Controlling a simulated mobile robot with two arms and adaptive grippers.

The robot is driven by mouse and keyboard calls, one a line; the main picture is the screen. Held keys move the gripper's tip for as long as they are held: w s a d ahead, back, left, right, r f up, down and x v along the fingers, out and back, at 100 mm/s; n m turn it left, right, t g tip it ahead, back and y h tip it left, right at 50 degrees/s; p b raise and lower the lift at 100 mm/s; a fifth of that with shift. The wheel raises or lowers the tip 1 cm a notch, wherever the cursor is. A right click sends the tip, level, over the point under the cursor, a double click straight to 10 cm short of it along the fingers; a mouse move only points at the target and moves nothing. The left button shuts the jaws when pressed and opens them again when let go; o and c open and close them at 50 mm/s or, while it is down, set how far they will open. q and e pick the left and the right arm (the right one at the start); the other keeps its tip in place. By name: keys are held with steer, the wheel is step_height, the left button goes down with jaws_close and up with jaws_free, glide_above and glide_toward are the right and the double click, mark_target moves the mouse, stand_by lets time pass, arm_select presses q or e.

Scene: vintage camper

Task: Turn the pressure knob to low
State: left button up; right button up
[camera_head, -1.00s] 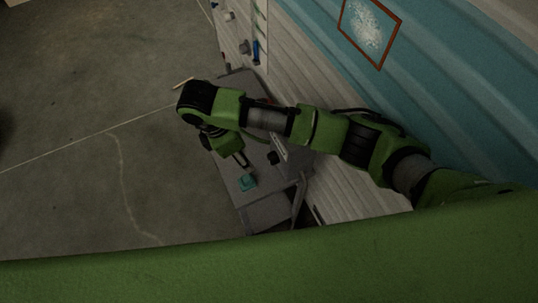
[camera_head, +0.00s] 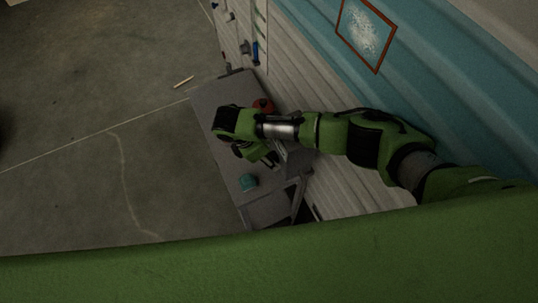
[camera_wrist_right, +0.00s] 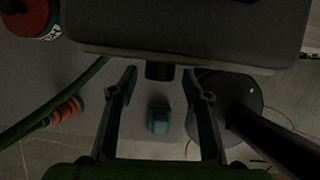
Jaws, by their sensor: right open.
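A dark knob (camera_wrist_right: 160,70) sticks out from the lower edge of a grey box-shaped unit (camera_wrist_right: 190,30) in the right wrist view. I take it to be the pressure knob; its setting cannot be read. My right gripper (camera_wrist_right: 160,88) is open, with one finger on each side of the knob in the picture. I cannot tell whether the fingers touch it. In the head view my right gripper (camera_head: 268,160) is over the bench beside the wall, and the arm hides the knob. My left gripper is not in view.
A teal object (camera_head: 248,182) stands on the grey bench (camera_head: 207,97); it also shows in the wrist view (camera_wrist_right: 159,118). A red round item (camera_head: 263,105) lies near the wall. A green hose (camera_wrist_right: 60,95) and an orange-ringed item (camera_wrist_right: 68,110) are at left, a dark round base (camera_wrist_right: 245,90) at right.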

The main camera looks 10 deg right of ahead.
steer(key=shift+d+f, duration=0.2)
steer(key=shift+f, duration=0.25)
steer(key=c, duration=1.1)
steer(key=shift+w, duration=0.1)
steer(key=shift+w+f+b, duration=0.1)
steer(key=shift+f+b, duration=0.05)
steer(key=shift+b, duration=0.25)
steer(key=g+b, duration=0.1)
steer(key=b, duration=0.3)
steer(key=g+h+b, duration=0.1)
steer(key=g+b, duration=0.1)
steer(key=b, duration=0.1)
steer(key=n+g+b, duration=0.1)
steer(key=b, duration=0.3)
steer(key=shift+w+a+f+g+h+b, duration=0.15)
steer(key=shift+w+g+h+b, duration=0.15)
steer(key=shift+w, duration=0.1)
steer(key=shift+r+g+b, duration=0.25)
steer(key=shift+g+b, duration=0.05)
steer(key=shift+b, duration=0.15)
